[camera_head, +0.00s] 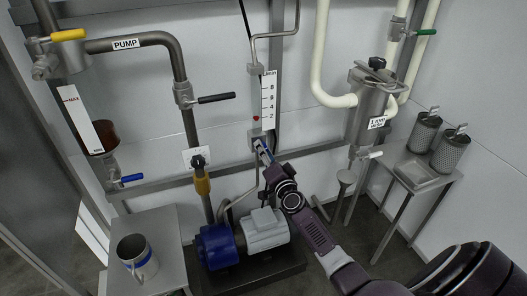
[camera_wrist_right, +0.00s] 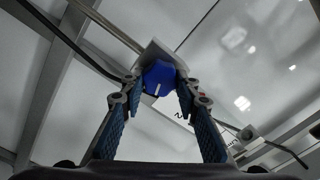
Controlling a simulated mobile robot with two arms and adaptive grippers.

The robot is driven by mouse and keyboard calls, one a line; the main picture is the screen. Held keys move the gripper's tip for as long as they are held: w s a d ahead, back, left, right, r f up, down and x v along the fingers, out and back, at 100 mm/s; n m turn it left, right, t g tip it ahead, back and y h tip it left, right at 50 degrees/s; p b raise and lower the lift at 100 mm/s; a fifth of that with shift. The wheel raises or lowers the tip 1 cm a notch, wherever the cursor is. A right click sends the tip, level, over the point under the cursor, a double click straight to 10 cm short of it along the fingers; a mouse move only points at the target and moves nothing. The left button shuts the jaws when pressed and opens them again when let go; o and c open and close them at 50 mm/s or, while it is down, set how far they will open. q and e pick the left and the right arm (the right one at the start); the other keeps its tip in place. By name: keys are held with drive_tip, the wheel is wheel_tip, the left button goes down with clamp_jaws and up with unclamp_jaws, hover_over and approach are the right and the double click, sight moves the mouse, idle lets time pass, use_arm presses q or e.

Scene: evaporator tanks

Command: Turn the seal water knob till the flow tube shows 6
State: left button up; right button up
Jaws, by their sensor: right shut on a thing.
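The flow tube (camera_head: 256,104) stands upright at the back wall beside a white scale marked 2 to 8. Its small red float (camera_head: 257,117) sits at about the 2 mark. My right gripper (camera_head: 264,153) is at the block under the tube, and my arm hides part of it. In the right wrist view the blue seal water knob (camera_wrist_right: 158,77), with a white line on it, sits between the fingertips of my right gripper (camera_wrist_right: 158,90). The fingers are shut on the knob from both sides. My left gripper is not in view.
A blue and grey pump (camera_head: 218,246) stands below the tube. The PUMP pipe (camera_head: 172,45) with a black-handled valve (camera_head: 215,98) is to the left. A steel filter housing (camera_head: 367,105) is to the right. A mug (camera_head: 137,256) stands on a side table at lower left.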

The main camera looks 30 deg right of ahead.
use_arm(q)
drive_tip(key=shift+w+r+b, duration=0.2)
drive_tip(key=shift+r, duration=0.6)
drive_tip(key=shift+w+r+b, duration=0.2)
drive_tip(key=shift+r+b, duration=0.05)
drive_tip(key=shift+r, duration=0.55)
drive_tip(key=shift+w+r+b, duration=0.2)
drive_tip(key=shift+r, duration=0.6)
use_arm(e)
drive_tip(key=shift+f+m, duration=0.15)
drive_tip(key=shift+m, duration=3.3)
drive_tip(key=shift+f+m, duration=0.15)
drive_tip(key=shift+m, duration=3.3)
drive_tip(key=o, duration=1.2)
drive_tip(key=shift+c, duration=0.2)
drive_tip(key=shift+s, duration=0.1)
drive_tip(key=v, duration=1.1)
drive_tip(key=shift+s, duration=0.4)
